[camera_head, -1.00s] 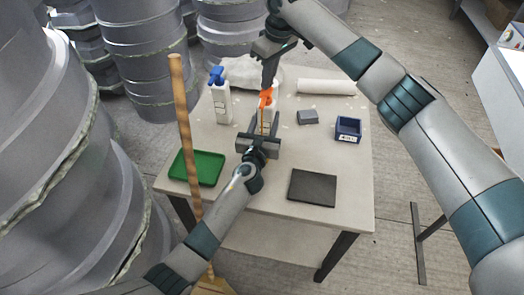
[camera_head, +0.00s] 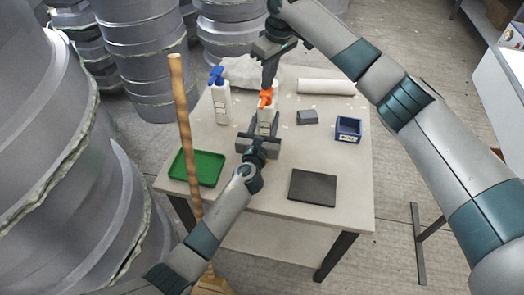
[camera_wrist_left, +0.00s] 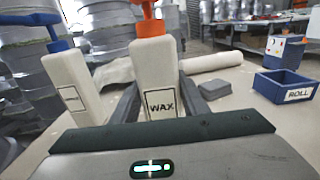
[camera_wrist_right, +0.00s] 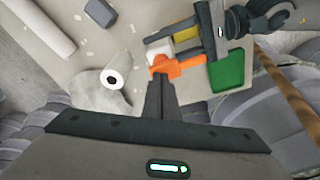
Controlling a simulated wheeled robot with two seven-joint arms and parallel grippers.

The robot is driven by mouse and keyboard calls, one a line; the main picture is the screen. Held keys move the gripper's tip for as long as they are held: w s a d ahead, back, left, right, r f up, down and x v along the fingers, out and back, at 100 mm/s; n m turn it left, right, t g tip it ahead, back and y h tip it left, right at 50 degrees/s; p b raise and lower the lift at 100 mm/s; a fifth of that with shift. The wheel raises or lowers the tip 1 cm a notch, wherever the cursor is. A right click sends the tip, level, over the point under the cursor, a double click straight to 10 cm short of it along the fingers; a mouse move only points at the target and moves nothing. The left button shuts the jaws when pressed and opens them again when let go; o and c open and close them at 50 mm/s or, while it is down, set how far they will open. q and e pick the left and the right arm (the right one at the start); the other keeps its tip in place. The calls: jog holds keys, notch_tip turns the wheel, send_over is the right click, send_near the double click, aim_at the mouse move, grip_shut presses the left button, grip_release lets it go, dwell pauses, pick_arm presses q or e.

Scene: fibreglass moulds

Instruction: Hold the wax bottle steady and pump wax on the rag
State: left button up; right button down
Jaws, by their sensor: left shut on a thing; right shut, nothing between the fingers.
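The wax bottle (camera_head: 265,119) is white with an orange pump and stands upright on the table. In the left wrist view its WAX label (camera_wrist_left: 161,105) faces me. My left gripper (camera_head: 264,128) is shut on it, a finger on each side of its body. My right gripper (camera_head: 267,84) is shut and empty, pointing down over the orange pump head (camera_head: 265,98). In the right wrist view its fingertips (camera_wrist_right: 160,84) are at the orange pump; I cannot tell if they press it. A crumpled white cloth (camera_head: 240,72), perhaps the rag, lies at the back.
A white bottle with a blue pump (camera_head: 221,101) stands left of the wax bottle. A green tray (camera_head: 197,168), dark flat pad (camera_head: 313,188), grey block (camera_head: 307,117), blue ROLL bin (camera_head: 348,129) and white roll (camera_head: 326,87) lie around the table. A wooden pole (camera_head: 186,140) stands at the left.

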jog(key=shift+r, duration=0.9)
dwell(0.5)
notch_tip(320, 180, up, 6)
dwell(0.7)
pick_arm(q)
jog(key=o, duration=1.2)
jog(key=shift+o, duration=0.2)
jog(key=s+a, duration=0.2)
jog(key=s, duration=0.9)
jog(key=shift+s+a, duration=0.2)
jog(key=shift+s, duration=0.2)
